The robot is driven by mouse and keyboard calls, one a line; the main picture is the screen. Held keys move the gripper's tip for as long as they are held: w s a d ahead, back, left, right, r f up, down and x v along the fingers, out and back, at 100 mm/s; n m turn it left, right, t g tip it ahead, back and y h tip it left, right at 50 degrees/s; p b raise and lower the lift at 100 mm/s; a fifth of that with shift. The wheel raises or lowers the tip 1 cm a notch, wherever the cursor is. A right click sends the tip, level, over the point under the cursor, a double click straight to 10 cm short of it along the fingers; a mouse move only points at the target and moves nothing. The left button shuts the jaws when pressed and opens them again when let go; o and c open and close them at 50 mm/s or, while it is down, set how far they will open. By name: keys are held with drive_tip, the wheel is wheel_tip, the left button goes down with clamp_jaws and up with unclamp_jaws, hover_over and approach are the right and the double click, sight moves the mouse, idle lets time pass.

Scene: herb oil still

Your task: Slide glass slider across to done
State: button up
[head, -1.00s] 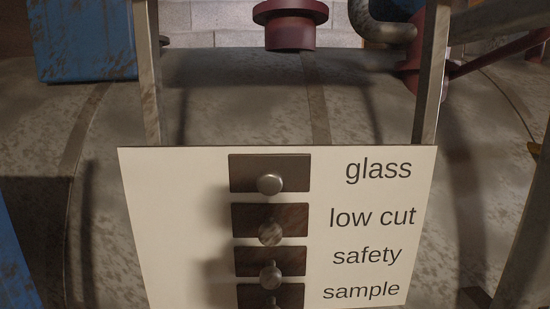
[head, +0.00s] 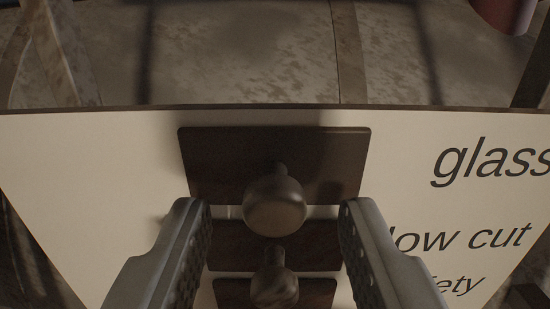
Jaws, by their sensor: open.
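The glass slider is the top one on the cream panel (head: 90,180). It has a round metal knob (head: 275,205) standing out from a dark rectangular plate (head: 225,160), near the middle of the plate's width. The printed word "glass" (head: 492,160) is to its right, cut off by the picture edge. My gripper (head: 272,215) is open, with one finger on each side of the glass knob and a wide gap to both. Neither finger appears to touch the knob. No "done" mark is in view.
The low cut slider's plate (head: 228,240) and a lower knob (head: 274,287) lie just below, between my fingers. Behind the panel's top edge is a mottled metal tank (head: 240,50). A dark red fitting (head: 505,12) shows at top right.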

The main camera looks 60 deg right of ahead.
drive_tip(key=shift+x, duration=0.95)
clamp_jaws()
drive_tip(key=w+a, duration=0.1)
drive_tip(key=w, duration=0.1)
drive_tip(key=w+a, duration=0.2)
drive_tip(key=w, duration=0.1)
drive_tip(key=w+a, duration=0.2)
drive_tip(key=shift+w, duration=0.25)
drive_tip(key=shift+r, duration=0.1)
drive_tip(key=shift+c, duration=1.9)
unclamp_jaws()
drive_tip(key=shift+a, duration=0.1)
drive_tip(key=o, duration=0.4)
drive_tip(key=shift+w, duration=0.2)
drive_tip(key=shift+a, duration=0.1)
